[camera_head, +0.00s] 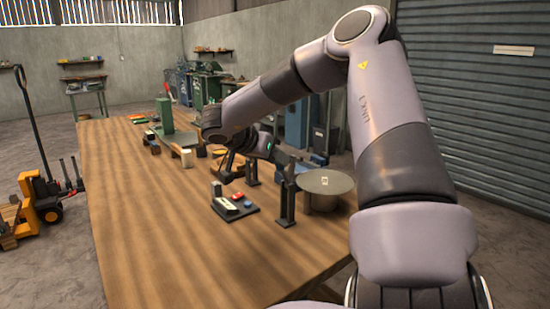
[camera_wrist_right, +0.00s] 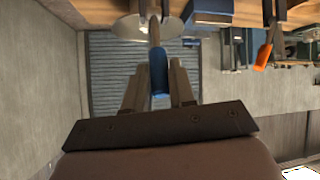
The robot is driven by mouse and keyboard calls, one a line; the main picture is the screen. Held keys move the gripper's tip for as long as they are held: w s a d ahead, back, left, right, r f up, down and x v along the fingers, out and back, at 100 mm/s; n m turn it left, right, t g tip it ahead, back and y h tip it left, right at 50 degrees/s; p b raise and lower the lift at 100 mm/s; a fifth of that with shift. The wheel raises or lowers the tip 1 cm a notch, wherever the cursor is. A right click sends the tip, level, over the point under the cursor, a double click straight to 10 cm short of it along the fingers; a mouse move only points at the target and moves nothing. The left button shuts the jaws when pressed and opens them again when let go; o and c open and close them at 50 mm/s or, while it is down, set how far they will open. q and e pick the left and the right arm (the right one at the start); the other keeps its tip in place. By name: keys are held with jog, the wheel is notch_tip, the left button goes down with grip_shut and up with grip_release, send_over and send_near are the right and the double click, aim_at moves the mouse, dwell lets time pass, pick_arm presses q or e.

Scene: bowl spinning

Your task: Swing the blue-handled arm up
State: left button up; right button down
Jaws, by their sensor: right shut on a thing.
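My right gripper (camera_head: 284,157) reaches over the workbench from the left side of the round metal disc unit (camera_head: 325,182), its fingers pointing right. In the right wrist view, the right gripper (camera_wrist_right: 158,84) has its two fingers on either side of the blue handle (camera_wrist_right: 158,70) and is shut on it. In the head view the handle is too small and covered to make out clearly. My left gripper is not in view.
Dark upright posts (camera_head: 286,203) stand on the wooden bench (camera_head: 150,230) beside the disc unit. The bench's left front is clear. An orange-ended tool (camera_wrist_right: 262,57) shows in the right wrist view.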

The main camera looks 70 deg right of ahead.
jog(key=c, duration=1)
grip_release()
jog(key=shift+b+v, duration=0.35)
jog(key=shift+v, duration=3.25)
jog(key=shift+w, duration=0.1)
